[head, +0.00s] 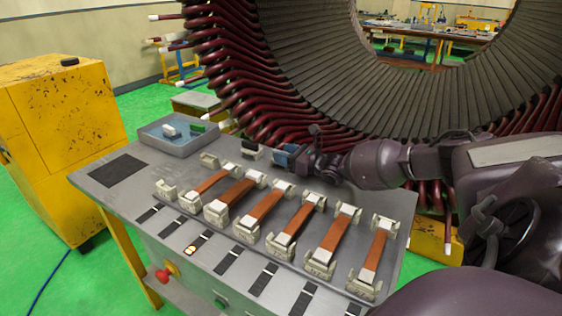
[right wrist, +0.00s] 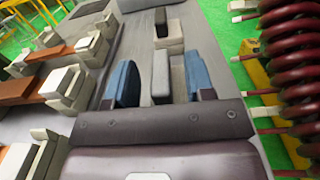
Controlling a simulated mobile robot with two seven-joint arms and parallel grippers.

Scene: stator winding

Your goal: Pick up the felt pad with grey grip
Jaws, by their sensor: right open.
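My right gripper (head: 284,157) reaches in from the right over the back of the grey worktable (head: 140,190). Its two blue fingertips are apart in the right wrist view (right wrist: 161,82). A grey block-like piece, which looks like the felt pad with grey grip (right wrist: 160,87), stands between the fingers, nearer the left one, with no clear contact. In the head view a dark-topped piece (head: 250,143) shows just left of the fingertips. My left gripper is not in view.
A blue-lined tray (head: 150,132) holds a white-topped piece (head: 168,130) and a green-topped piece (head: 197,127). Several copper-brown strips in pale holders (head: 230,194) lie close in front of my right gripper. The stator with red coil ends (head: 215,70) rises close behind.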

